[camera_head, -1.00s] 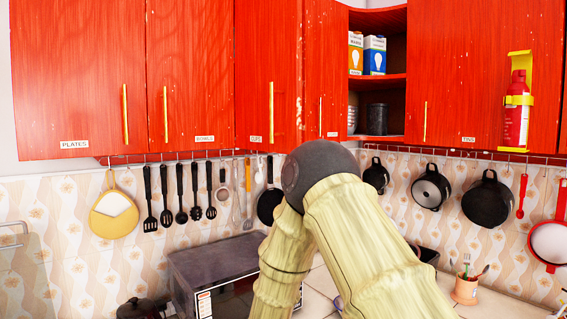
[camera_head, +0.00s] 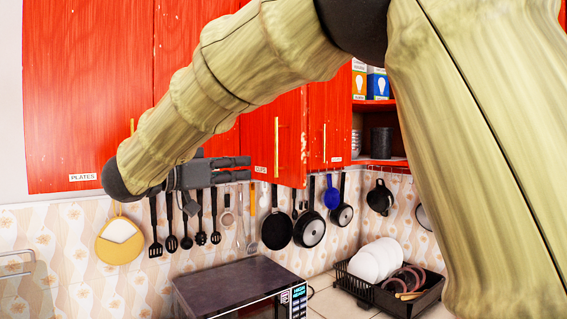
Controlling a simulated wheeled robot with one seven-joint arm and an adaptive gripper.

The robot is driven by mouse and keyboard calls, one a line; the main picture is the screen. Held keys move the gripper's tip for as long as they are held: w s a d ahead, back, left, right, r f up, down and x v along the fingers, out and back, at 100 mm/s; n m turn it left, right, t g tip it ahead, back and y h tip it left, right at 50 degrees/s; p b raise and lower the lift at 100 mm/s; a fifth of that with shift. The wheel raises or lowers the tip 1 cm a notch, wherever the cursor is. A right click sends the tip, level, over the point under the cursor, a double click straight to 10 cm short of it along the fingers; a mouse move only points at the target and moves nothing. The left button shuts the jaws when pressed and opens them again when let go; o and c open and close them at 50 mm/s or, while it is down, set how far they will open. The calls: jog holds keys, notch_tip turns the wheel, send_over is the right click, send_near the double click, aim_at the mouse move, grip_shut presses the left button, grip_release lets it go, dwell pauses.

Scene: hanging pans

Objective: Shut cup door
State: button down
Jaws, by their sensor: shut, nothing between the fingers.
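The cup door (camera_head: 260,130) is the red cabinet door with a "CUPS" label at its lower edge and an upright brass handle (camera_head: 276,146). Its bottom edge slants and hangs lower than the door to its right, so it looks ajar. How far it stands open is hard to tell. My gripper (camera_head: 246,168) is dark grey and shut, with nothing in it. My arm hides the upper left part of the door.
A plates door (camera_head: 75,110) is at the left. Utensils and pans (camera_head: 310,228) hang below the cabinets. A microwave (camera_head: 235,285) and a black dish rack (camera_head: 400,290) with plates stand on the counter. An open corner shelf (camera_head: 372,160) holds boxes and dishes.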

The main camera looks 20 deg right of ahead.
jog(key=d, duration=0.1)
jog(key=p, duration=0.7)
send_near(297, 163)
jog(key=x, duration=0.5)
jog(key=shift+d+r, duration=0.15)
jog(key=shift+d, duration=0.1)
jog(key=shift+p+x, duration=0.35)
jog(key=shift+x, duration=0.45)
